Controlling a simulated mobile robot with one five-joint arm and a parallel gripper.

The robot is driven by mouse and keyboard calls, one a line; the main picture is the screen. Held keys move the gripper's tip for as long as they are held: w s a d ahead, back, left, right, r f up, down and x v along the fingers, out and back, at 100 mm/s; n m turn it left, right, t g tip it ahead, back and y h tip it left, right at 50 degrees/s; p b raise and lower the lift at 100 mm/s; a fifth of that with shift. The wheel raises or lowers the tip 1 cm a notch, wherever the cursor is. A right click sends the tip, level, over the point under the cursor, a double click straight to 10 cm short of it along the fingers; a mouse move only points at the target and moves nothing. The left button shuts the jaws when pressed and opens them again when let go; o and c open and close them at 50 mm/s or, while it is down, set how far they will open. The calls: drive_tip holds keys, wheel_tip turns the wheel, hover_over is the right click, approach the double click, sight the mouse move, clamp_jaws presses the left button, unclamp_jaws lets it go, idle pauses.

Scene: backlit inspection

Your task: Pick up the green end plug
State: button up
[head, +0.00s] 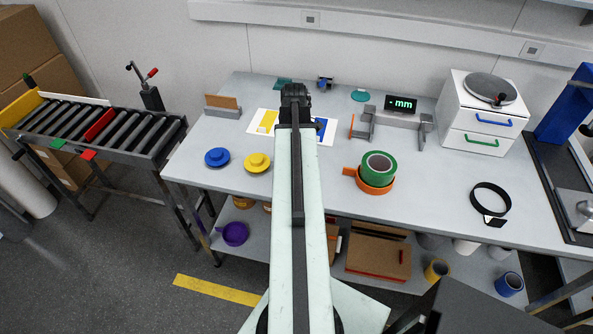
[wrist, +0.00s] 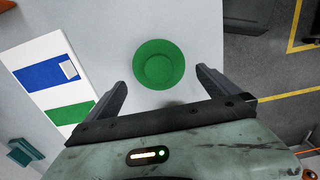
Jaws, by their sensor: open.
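The green end plug (wrist: 159,64) is a round, flanged disc lying on the pale table in the wrist view. My gripper (wrist: 160,77) is open, with one dark finger on each side of the plug's near part. Nothing is held, and the gap between the fingertips is wider than the plug. I cannot tell how high the fingertips are above the table. In the head view my arm stands in front of this spot, and neither the green plug nor the fingers can be seen there.
A blue plug (head: 217,157) and a yellow plug (head: 257,162) lie left of my arm. A white card with colour patches (wrist: 43,41) lies beside the green plug. The table edge (wrist: 222,40) is close to the plug.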

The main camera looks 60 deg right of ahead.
wheel_tip(320, 180, down, 5)
drive_tip(key=b, duration=0.5)
drive_tip(key=shift+s+d+f, duration=0.1)
drive_tip(key=shift+s+f, duration=0.05)
drive_tip(key=shift+r, duration=0.2)
drive_tip(key=shift+c, duration=0.3)
drive_tip(key=c, duration=1)
